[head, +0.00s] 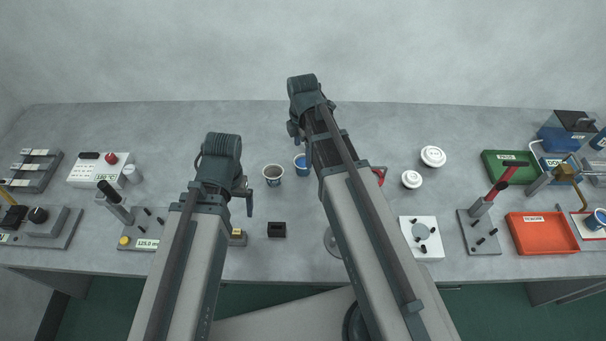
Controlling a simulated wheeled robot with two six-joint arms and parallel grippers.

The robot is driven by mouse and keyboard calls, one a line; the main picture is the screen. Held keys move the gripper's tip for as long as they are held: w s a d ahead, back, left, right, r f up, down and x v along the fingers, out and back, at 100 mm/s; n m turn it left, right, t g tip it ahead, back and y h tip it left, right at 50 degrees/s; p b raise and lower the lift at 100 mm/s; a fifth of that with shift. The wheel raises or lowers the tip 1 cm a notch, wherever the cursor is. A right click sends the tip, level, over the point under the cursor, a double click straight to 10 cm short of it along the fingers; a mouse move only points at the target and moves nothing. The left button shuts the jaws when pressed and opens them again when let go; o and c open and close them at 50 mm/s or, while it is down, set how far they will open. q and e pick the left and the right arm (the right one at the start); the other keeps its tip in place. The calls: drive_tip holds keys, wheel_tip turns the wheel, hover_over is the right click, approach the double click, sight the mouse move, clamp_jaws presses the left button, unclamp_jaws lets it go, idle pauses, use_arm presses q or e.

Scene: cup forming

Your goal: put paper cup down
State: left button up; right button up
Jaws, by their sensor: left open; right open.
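A paper cup (273,180) with a pale rim and dark contents stands upright on the table near the middle. A second cup (301,170), blue inside, stands just to its right, close by the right arm. My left gripper (246,196) is open and empty, a little left of the first cup and apart from it. My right gripper (295,131) is open, beyond the blue cup. Its forearm hides part of the table behind it.
A small black block (276,230) lies in front of the cups. White round lids (432,156) lie to the right. A green tray (512,167), an orange tray (541,234) and lever fixtures fill the right side. More fixtures (140,230) stand left. The back middle is clear.

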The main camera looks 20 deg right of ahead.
sight(303, 162)
use_arm(q)
drive_tip(key=shift+f+b, duration=0.3)
drive_tip(key=shift+f, duration=0.45)
use_arm(e)
drive_tip(key=shift+f, duration=0.75)
use_arm(q)
wheel_tip(303, 162, down, 5)
drive_tip(key=b, duration=0.5)
drive_tip(key=shift+f, duration=0.15)
use_arm(e)
wheel_tip(303, 162, down, 5)
drive_tip(key=shift+w+d+f, duration=0.1)
drive_tip(key=shift+f, duration=0.1)
drive_tip(key=shift+r, duration=0.15)
drive_tip(key=shift+c, duration=0.2)
drive_tip(key=c, duration=1.4)
drive_tip(key=shift+o, duration=0.2)
use_arm(q)
drive_tip(key=shift+r, duration=0.2)
use_arm(e)
drive_tip(key=shift+r, duration=0.1)
